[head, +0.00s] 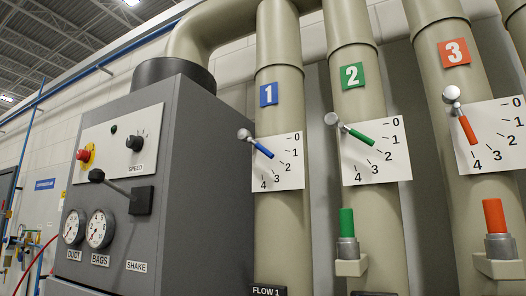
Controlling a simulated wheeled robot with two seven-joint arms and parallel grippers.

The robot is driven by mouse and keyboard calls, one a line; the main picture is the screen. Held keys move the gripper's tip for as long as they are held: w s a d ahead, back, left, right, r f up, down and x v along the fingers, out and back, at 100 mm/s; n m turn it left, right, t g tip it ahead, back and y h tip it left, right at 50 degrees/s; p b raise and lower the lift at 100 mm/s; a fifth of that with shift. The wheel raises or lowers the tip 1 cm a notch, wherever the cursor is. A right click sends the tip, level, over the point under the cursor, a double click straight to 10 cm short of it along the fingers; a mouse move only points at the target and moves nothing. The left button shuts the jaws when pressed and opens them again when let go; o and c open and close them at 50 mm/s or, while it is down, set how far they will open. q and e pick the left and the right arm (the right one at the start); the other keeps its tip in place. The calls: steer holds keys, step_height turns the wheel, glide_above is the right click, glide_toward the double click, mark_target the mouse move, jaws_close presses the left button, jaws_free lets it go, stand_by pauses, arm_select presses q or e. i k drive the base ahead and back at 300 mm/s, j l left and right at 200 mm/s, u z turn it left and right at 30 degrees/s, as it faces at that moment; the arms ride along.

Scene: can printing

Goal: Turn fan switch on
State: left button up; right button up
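A grey cabinet (190,190) stands at the left with a pale control panel (117,175) on its face. The panel carries a black rotary knob (134,143) above the label SPEED, a red button (83,155) on a yellow plate, and a small dark green lamp or button (113,129). No label reading "fan" is legible, so I cannot tell which control is the fan switch. Neither of my grippers is in view.
A lever with a black ball (96,175) juts out below the panel, above two gauges (98,228) and a SHAKE label (136,266). Three beige pipes with numbered dials and blue (264,150), green (361,137) and orange (467,129) handles fill the right.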

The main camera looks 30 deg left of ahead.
mark_target(84, 156)
steer(key=u, duration=1.95)
steer(key=i+j+z, duration=0.1)
steer(key=z, duration=0.25)
steer(key=j+z, duration=0.15)
steer(key=z, duration=0.2)
steer(key=i+j+z, duration=0.2)
steer(key=j, duration=0.45)
steer(key=j+z, duration=0.2)
steer(key=j, duration=0.5)
steer(key=i+j+z, duration=0.2)
steer(key=j, duration=0.5)
steer(key=k, duration=0.05)
